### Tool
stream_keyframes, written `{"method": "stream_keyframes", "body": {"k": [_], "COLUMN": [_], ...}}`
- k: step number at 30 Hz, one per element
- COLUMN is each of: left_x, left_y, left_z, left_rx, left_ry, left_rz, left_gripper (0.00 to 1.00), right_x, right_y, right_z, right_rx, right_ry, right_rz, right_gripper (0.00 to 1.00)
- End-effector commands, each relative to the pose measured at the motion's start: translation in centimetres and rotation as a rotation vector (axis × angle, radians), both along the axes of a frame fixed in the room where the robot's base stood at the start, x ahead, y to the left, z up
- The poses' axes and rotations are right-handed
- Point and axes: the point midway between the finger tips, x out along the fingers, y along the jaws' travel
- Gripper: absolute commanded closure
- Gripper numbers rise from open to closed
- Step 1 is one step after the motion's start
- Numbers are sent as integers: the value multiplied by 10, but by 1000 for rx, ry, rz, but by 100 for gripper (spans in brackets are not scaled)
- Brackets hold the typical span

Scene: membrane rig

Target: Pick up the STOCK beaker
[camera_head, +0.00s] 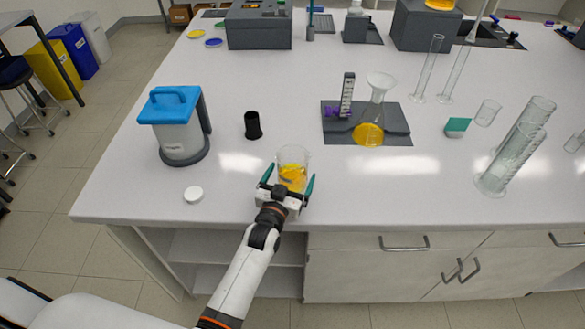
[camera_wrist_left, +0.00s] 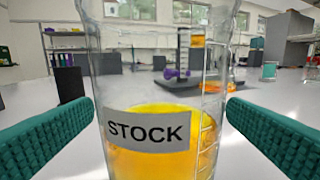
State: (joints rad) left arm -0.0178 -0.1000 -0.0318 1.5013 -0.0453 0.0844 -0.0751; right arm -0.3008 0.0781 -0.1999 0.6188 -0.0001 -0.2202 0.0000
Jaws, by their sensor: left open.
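The STOCK beaker (camera_head: 292,168) is clear glass with yellow liquid and stands upright near the front edge of the bench. In the left wrist view the beaker (camera_wrist_left: 160,140) fills the middle, with its STOCK label facing the camera. My left gripper (camera_head: 287,184) has its green-padded fingers on either side of the beaker. The jaws are open, and in the left wrist view a gap shows between each pad and the glass. My right gripper is not in view.
A black cylinder (camera_head: 253,125), a white cap (camera_head: 193,194) and a blue-lidded container (camera_head: 180,125) stand to the left. A flask (camera_head: 378,95) stands on a dark base (camera_head: 340,136) behind. Glass cylinders (camera_head: 517,150) stand at the right.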

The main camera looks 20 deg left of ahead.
Motion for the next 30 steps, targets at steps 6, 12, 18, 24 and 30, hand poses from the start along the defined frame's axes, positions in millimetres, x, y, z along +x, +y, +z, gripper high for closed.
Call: {"method": "stream_keyframes", "body": {"k": [6,12,18,24,30], "left_x": [21,21,21,21,22], "left_y": [-1,-1,-1,-1,-1], "left_z": [1,0,0,0,1], "left_rx": [0,0,0,1,1], "left_ry": [0,0,0,1,-2], "left_rz": [-1,0,-1,-1,-1], "left_gripper": [4,4,30,61,61], "right_x": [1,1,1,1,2], "right_y": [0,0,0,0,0], "right_z": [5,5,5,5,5], "right_rx": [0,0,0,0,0], "right_ry": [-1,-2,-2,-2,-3], "right_rz": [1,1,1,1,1], "right_gripper": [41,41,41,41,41]}}
